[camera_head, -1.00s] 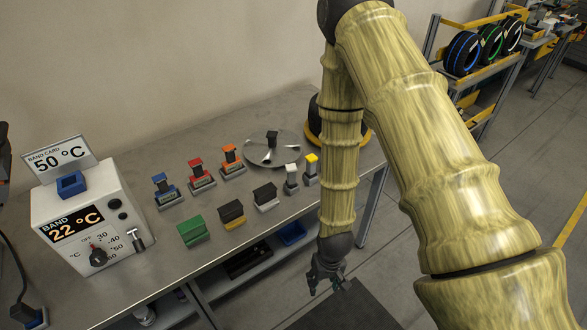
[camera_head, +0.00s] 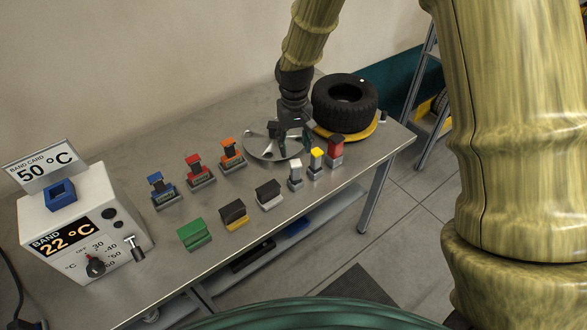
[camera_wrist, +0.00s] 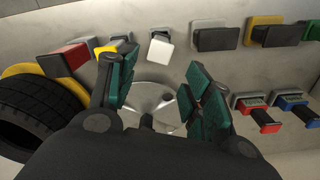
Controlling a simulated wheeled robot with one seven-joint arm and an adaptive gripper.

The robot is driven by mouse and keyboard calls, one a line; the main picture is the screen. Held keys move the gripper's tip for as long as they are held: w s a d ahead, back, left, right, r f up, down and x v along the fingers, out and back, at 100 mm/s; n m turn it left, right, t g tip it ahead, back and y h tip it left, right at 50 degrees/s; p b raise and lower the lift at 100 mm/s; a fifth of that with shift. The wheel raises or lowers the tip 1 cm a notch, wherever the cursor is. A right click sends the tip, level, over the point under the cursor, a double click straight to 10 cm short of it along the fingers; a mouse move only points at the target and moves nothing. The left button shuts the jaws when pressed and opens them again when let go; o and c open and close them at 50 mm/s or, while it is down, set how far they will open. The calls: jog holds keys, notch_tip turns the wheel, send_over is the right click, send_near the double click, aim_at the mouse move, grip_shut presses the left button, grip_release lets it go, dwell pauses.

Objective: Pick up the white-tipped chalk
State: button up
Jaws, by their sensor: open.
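The white-tipped chalk (camera_head: 296,168) stands upright in a small grey holder near the table's front edge, left of the yellow-tipped one (camera_head: 316,158). In the wrist view its white end (camera_wrist: 160,48) shows between and beyond my fingertips. My gripper (camera_head: 292,138) is over the metal disc (camera_head: 258,150), behind the chalk in the head view. In the wrist view my gripper (camera_wrist: 158,78) has its green fingers spread, with nothing between them. I cannot tell its exact height above the disc.
A red block (camera_head: 336,146) stands right of the yellow-tipped chalk. A black tyre (camera_head: 345,103) on a yellow base is behind it. Black-topped blocks (camera_head: 269,194) and a green one (camera_head: 194,233) lie to the left, with several coloured stamps (camera_head: 199,170) behind.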

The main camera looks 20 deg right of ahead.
aim_at(296, 163)
notch_tip(296, 163, down, 4)
jog(key=shift+d+p, duration=0.15)
jog(key=shift+p, duration=0.3)
jog(key=shift+s+f+p, duration=0.2)
jog(key=shift+f+p, duration=0.3)
jog(key=shift+f, duration=0.4)
jog(key=shift+s+f+p, duration=0.15)
jog(key=shift+f+p, duration=0.35)
jog(key=shift+f, duration=0.35)
jog(key=shift+f+p, duration=0.4)
jog(key=shift+f, duration=1.05)
grip_shut()
